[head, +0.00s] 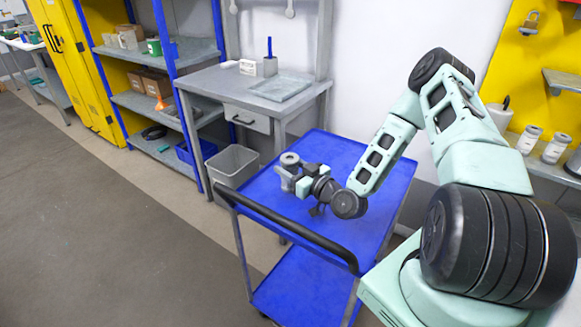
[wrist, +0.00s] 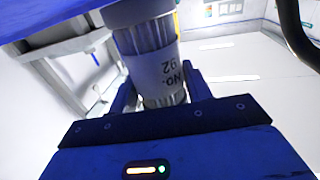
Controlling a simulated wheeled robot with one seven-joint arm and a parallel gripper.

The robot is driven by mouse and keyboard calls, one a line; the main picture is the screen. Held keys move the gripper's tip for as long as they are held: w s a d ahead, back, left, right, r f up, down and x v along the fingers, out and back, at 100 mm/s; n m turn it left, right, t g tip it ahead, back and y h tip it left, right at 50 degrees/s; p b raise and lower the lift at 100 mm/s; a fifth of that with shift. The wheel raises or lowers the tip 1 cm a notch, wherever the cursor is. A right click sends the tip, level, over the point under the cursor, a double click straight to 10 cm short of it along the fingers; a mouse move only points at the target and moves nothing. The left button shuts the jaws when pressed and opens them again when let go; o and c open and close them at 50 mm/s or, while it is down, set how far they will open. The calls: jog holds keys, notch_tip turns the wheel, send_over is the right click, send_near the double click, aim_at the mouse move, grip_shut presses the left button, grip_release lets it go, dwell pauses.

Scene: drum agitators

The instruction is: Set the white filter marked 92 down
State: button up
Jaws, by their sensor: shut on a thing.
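The white filter (wrist: 160,72) is between the two fingers of my gripper (wrist: 160,92) in the wrist view. In the head view the filter (head: 289,163) is small and greyish, roughly upright, with a round top. My gripper (head: 293,181) is shut on it, over the far left part of the blue trolley's top deck (head: 345,155). I cannot tell whether the filter's base touches the deck.
The trolley has a black handle (head: 295,233) at its near left side and a lower blue shelf (head: 305,295). A grey bin (head: 232,165) and a grey workbench (head: 235,88) with a shallow tray (head: 282,88) stand behind. The deck right of my gripper looks clear.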

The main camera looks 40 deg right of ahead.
jog(key=shift+f, duration=0.1)
jog(key=shift+s+f+b, duration=0.1)
jog(key=shift+f+b, duration=0.5)
jog(key=shift+b, duration=0.05)
jog(key=o, duration=0.9)
jog(key=shift+f, duration=0.1)
jog(key=shift+o, duration=0.8)
jog(key=shift+f, duration=0.1)
jog(key=shift+r+p, duration=0.6)
jog(key=s+d+b, duration=0.2)
jog(key=s+b, duration=0.1)
jog(key=s, duration=0.8)
jog(key=shift+s+r, duration=0.25)
jog(key=shift+s, duration=0.1)
jog(key=shift+a, duration=0.1)
